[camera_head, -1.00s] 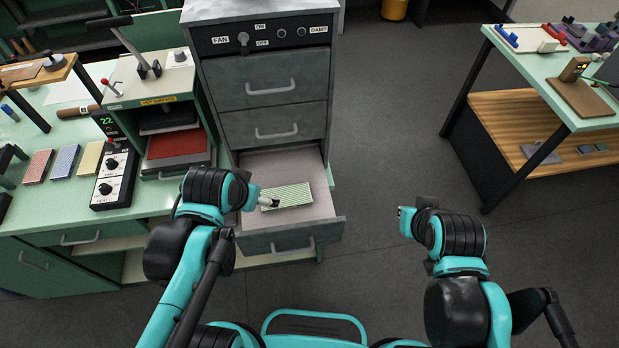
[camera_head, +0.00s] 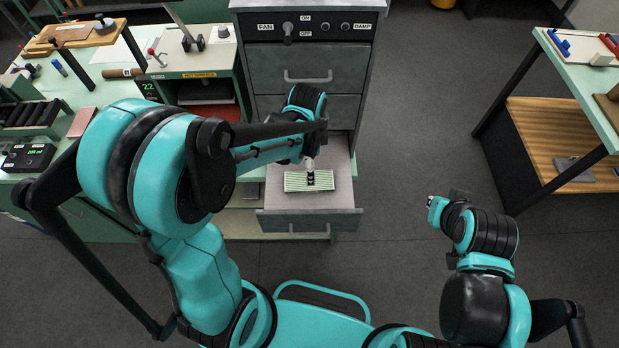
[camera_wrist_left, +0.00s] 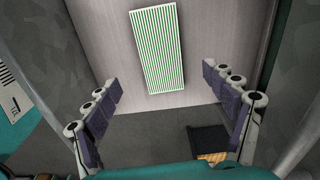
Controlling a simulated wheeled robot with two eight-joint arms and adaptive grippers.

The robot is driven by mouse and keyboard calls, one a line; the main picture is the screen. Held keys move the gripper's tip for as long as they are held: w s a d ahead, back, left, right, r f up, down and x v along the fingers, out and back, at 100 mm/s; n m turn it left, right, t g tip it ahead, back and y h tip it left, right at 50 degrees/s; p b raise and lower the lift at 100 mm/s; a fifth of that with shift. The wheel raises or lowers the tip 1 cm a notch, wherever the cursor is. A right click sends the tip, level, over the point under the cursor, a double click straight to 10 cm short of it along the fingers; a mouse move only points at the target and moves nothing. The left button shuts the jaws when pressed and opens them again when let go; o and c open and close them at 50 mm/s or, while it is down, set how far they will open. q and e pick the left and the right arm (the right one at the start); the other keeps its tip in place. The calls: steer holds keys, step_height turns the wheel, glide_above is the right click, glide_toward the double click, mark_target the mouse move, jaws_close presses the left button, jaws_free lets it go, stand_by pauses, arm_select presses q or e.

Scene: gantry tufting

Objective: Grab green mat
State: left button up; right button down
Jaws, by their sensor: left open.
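The green mat (camera_head: 296,181) is a small rectangle with green and white stripes. It lies flat on the floor of the open bottom drawer (camera_head: 345,200) of the grey cabinet. In the left wrist view the mat (camera_wrist_left: 158,48) lies ahead, beyond the fingertips and between their lines. My left gripper (camera_head: 311,180) is over the drawer, pointing down above the mat and covering part of it in the head view. Its fingers (camera_wrist_left: 160,85) are wide apart with nothing between them. My right gripper (camera_head: 432,208) is away to the right over the floor; its fingers are too small to judge.
The grey cabinet (camera_head: 262,60) has a control panel and closed drawers above the open one. A green workbench (camera_head: 110,85) with tools stands at left. Another table (camera_head: 590,90) with a wooden shelf stands at right. The floor (camera_head: 420,130) between is clear.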

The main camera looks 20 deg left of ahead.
arm_select(q)
steer(key=shift+f+m, duration=0.3)
steer(key=shift+f, duration=0.35)
step_height(320, 180, down, 7)
steer(key=shift+w+f+b, duration=0.1)
steer(key=shift+w+b, duration=0.05)
steer(key=shift+b, duration=0.9)
steer(key=c, duration=1.2)
